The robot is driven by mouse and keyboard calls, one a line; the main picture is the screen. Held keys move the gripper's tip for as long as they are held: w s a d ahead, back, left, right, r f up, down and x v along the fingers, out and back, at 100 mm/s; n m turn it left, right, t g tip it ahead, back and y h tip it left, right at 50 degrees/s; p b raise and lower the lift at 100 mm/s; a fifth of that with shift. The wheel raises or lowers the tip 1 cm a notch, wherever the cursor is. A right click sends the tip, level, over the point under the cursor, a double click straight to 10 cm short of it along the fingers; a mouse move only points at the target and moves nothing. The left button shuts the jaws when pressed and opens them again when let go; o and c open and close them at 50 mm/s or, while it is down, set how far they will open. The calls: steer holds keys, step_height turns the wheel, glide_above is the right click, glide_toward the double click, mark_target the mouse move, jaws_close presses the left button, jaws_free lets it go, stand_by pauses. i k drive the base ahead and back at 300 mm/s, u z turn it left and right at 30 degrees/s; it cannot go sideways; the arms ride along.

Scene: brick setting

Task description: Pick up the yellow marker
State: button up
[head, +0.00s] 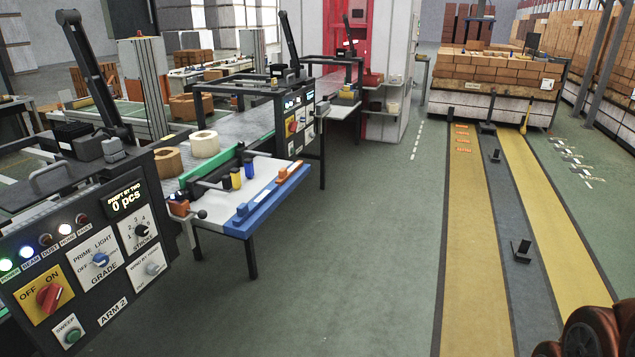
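A small upright yellow piece (235,179), which looks like the yellow marker, stands on a small white-topped side table (212,212) left of the picture's middle. A similar blue piece (249,169) stands just behind it to the right. Both are small in this view, so their details are hard to tell. My gripper is not in view.
A blue and orange bar (265,200) edges the table's front; a green rail (211,170) runs behind. Two rolls (205,144) sit on the conveyor. A control panel (85,255) stands at left. The green floor (340,260) in front is clear. Brick stacks (500,75) stand far back.

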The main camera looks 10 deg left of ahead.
mark_target(235, 173)
steer(key=z, duration=0.25)
steer(key=i, duration=0.45)
steer(key=u, duration=0.55)
steer(key=i, duration=1.45)
steer(key=u, duration=1.65)
steer(key=i, duration=0.75)
steer(key=u, duration=0.85)
